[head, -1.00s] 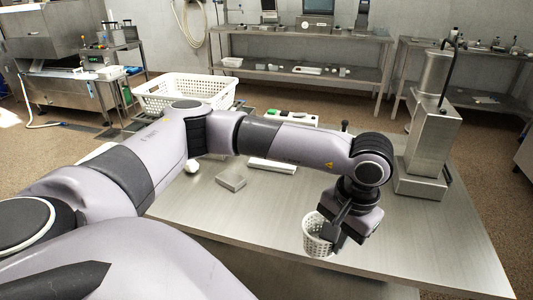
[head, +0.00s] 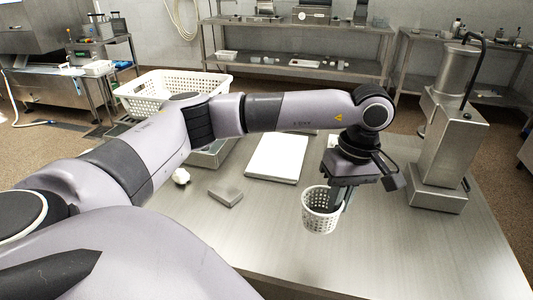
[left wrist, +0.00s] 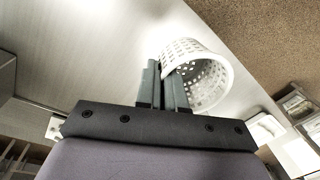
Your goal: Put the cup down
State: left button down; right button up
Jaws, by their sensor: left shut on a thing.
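The cup is a small white perforated basket (head: 319,211) near the front middle of the metal table (head: 270,240) in the head view. My left gripper (head: 338,203) is shut on its wall at the right side. In the left wrist view the cup (left wrist: 197,62) is tilted in the picture, and the fingers (left wrist: 165,88) pinch its rim on the left. In the head view the cup is nearly upright. I cannot tell whether its base touches the table. My right gripper is in neither view.
A steel machine (head: 441,150) stands on the table's right. A white board (head: 277,157), a grey block (head: 226,194) and a small white object (head: 181,176) lie farther left. A large white perforated basket (head: 150,92) is at the back left. The front tabletop is clear.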

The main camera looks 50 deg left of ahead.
pick_arm(q)
jog(key=w+a+r+m+t+b, duration=0.1)
jog(key=w+a+r+m+b, duration=0.3)
jog(key=m, duration=1)
jog(key=w+a+r+m+t, duration=0.1)
jog(key=w+a+r+m, duration=0.2)
jog(key=a+m, duration=0.75)
jog(key=shift+s+d+f+m+b, duration=0.1)
jog(key=shift+d+f+m+b, duration=0.45)
jog(key=shift+f, duration=2.8)
jog(key=shift+s+d+f+m+b, duration=0.1)
jog(key=shift+d+f+m+b, duration=0.35)
jog(key=shift+f, duration=2.9)
jog(key=shift+d+f+m+b, duration=0.3)
jog(key=shift+d+f+m, duration=0.45)
jog(key=shift+f, duration=2.6)
jog(key=shift+f, duration=0.15)
